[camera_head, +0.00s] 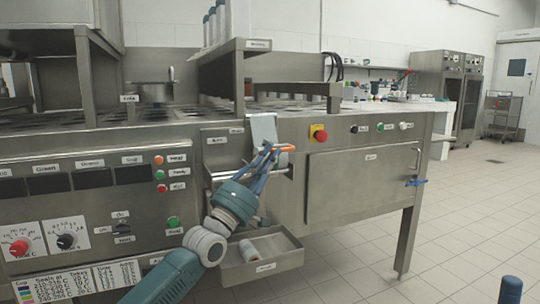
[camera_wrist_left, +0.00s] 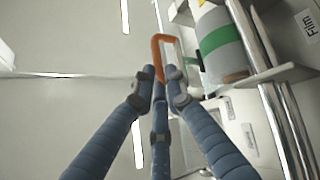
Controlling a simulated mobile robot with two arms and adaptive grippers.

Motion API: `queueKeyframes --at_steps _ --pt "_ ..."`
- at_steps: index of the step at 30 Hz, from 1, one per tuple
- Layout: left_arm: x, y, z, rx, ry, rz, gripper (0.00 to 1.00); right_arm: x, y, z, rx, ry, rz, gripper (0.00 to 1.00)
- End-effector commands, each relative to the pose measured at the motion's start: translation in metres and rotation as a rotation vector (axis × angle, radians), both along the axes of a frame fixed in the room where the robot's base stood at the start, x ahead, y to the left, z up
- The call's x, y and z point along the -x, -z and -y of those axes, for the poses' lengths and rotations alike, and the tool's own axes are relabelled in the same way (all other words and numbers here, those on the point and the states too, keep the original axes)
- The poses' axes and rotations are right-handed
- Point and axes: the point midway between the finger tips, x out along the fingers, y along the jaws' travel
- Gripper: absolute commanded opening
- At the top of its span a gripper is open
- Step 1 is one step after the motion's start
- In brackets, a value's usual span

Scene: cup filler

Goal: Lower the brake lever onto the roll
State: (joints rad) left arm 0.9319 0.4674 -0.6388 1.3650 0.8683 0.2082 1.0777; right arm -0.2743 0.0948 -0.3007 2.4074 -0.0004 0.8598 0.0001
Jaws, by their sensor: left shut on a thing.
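The orange brake lever (camera_head: 286,149) shows at the front of the machine, just below the pale film roll (camera_head: 263,130). In the left wrist view the lever (camera_wrist_left: 156,52) is a bent orange loop, its lower end between my fingertips. The roll (camera_wrist_left: 213,30) with a green band (camera_wrist_left: 220,38) stands to the right of it there. I cannot tell whether the lever touches the roll. My left gripper (camera_head: 270,153) is shut on the lever, and its fingers also show in the left wrist view (camera_wrist_left: 160,80).
An open metal tray (camera_head: 290,258) below holds a small pale roll (camera_head: 248,250). A red stop button (camera_head: 319,134) and a steel door (camera_head: 350,185) with a blue-tipped latch (camera_head: 416,182) are to the right.

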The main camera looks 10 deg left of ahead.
Motion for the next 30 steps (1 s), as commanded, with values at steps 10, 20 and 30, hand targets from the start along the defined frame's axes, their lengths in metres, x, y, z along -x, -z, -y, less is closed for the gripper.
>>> queueKeyframes --at_steps 10,20,30 --pt "-0.005 0.010 -0.005 -0.003 -0.008 -0.020 0.16 0.000 0.000 0.000 0.000 0.000 -0.001 0.49" --pt "-0.003 0.006 -0.003 -0.002 -0.005 -0.012 0.29 -0.001 0.000 0.000 0.000 0.000 -0.002 0.49" --pt "0.012 0.017 -0.009 -0.002 -0.003 -0.011 0.29 -0.002 0.001 0.001 -0.003 0.003 -0.007 0.49"
